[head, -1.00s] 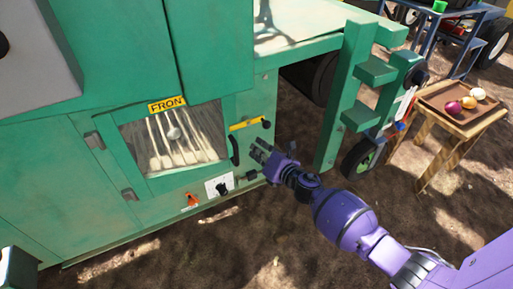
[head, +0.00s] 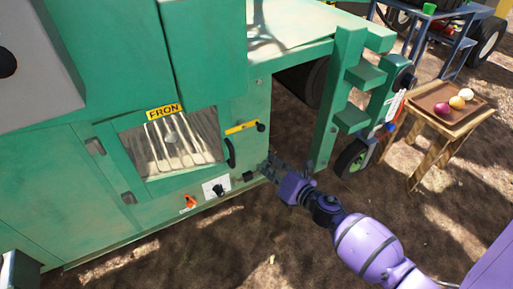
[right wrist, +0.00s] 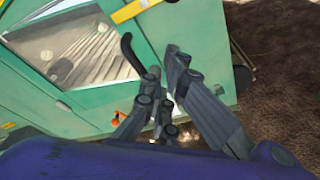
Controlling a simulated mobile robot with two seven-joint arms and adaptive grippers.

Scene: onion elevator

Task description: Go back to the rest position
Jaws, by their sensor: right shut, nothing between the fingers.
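My right gripper (head: 270,168) is shut and empty in the head view, in front of the lower right part of the green machine (head: 60,190). It is below and right of the black door handle (head: 230,153). In the right wrist view the grey fingers (right wrist: 163,64) point toward the green panel, just right of the handle (right wrist: 129,55). I cannot tell exactly how far the fingertips are from the panel. My purple right arm (head: 368,248) reaches in from the lower right. My left gripper does not show clearly in any view.
The machine has a window (head: 178,141), a yellow latch (head: 242,128), an orange switch (head: 190,202) and a black knob (head: 218,190). Green steps (head: 352,120) and a wheel (head: 351,158) stand right of the gripper. A wooden table (head: 446,128) holds onions on a tray. Bare ground lies below.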

